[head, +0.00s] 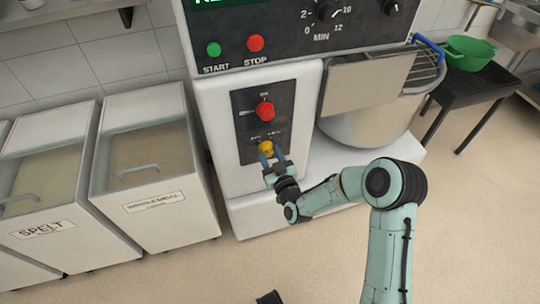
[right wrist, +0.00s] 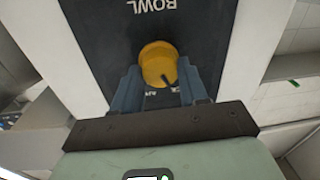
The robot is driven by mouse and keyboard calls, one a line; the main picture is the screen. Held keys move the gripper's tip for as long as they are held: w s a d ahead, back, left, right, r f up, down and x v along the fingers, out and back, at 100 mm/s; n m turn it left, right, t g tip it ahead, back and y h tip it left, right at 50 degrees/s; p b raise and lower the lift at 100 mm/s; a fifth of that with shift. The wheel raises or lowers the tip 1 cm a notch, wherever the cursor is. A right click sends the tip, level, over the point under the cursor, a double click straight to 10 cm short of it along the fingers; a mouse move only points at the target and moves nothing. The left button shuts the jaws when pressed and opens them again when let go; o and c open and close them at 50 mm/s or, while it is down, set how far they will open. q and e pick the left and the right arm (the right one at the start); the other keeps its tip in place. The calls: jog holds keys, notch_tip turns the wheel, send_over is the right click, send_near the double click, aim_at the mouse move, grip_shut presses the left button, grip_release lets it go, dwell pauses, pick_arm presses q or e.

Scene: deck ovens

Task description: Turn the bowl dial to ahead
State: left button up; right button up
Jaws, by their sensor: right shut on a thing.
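The yellow bowl dial (head: 266,147) is the lower knob on the dark plate on the mixer's front. My right gripper (head: 272,156) is at it, coming from below. In the right wrist view, the dial (right wrist: 158,58) sits between the two blue fingers of the right gripper (right wrist: 159,75), which are shut on it. The word BOWL shows upside down there. A dark pointer mark on the dial points down and slightly right in that view. Small lettering beside the dial is partly hidden by the fingers and cannot be fully read.
A red knob (head: 265,111) sits just above the yellow dial. Green START (head: 214,49) and red STOP (head: 256,43) buttons are higher up. The mixer bowl (head: 368,128) with its guard stands to the right. Flour bins (head: 155,205) stand left. Floor in front is clear.

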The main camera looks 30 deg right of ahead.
jog(key=m+b, duration=0.1)
jog(key=m, duration=0.4)
jog(key=shift+f, duration=0.15)
jog(key=m, duration=0.3)
jog(key=shift+m+t+b, duration=0.3)
jog(key=shift+b, duration=0.05)
pick_arm(q)
jog(key=shift+a+f, duration=0.35)
jog(key=shift+f, duration=0.4)
jog(key=shift+a+f, duration=0.3)
jog(key=shift+f, duration=0.45)
pick_arm(e)
jog(key=shift+m+h, duration=0.4)
jog(key=shift+m, duration=1)
jog(key=o, duration=1)
jog(key=shift+o, duration=0.2)
jog(key=shift+s, duration=0.1)
pick_arm(q)
jog(key=r, duration=0.1)
jog(key=p, duration=0.1)
jog(key=d+r, duration=0.1)
jog(key=shift+w+r, duration=0.3)
pick_arm(e)
jog(key=r+v, duration=0.1)
jog(key=v, duration=1.2)
jog(key=shift+f, duration=0.55)
